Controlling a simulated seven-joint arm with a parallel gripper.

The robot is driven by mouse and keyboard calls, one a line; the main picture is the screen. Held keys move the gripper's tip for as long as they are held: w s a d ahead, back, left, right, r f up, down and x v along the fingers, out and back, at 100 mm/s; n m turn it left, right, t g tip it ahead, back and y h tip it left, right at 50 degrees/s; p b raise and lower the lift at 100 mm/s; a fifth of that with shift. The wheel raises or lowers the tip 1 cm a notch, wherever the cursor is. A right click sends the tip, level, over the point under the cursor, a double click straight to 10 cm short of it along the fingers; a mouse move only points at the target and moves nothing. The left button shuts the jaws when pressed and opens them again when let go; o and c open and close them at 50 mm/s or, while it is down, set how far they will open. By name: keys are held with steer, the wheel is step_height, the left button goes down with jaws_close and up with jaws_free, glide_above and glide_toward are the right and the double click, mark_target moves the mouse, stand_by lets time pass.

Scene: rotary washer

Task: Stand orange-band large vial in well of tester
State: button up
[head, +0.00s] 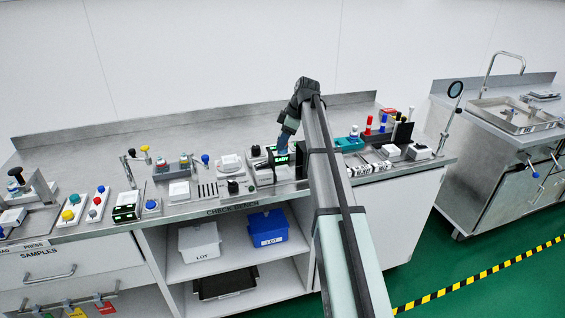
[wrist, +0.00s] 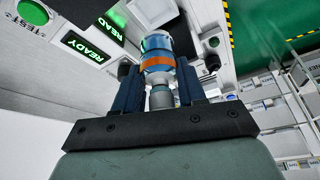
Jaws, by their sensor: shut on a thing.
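The orange-band large vial (wrist: 158,62) is between the two blue fingers of my gripper (wrist: 158,82) in the wrist view. It has a bluish body, an orange band and a narrower grey part toward the palm. My gripper is shut on it. In the head view my gripper (head: 283,142) is low over the bench at the tester (head: 265,176), which has a lit green READY display (wrist: 83,46).
A second READY display (wrist: 112,25) and a green button (wrist: 33,12) are close on the left in the wrist view. The bench is crowded.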

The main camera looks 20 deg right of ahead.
steer(key=shift+f, duration=4.4)
steer(key=o, duration=0.8)
steer(key=shift+f, duration=0.15)
steer(key=v, duration=1.2)
steer(key=shift+r, duration=0.2)
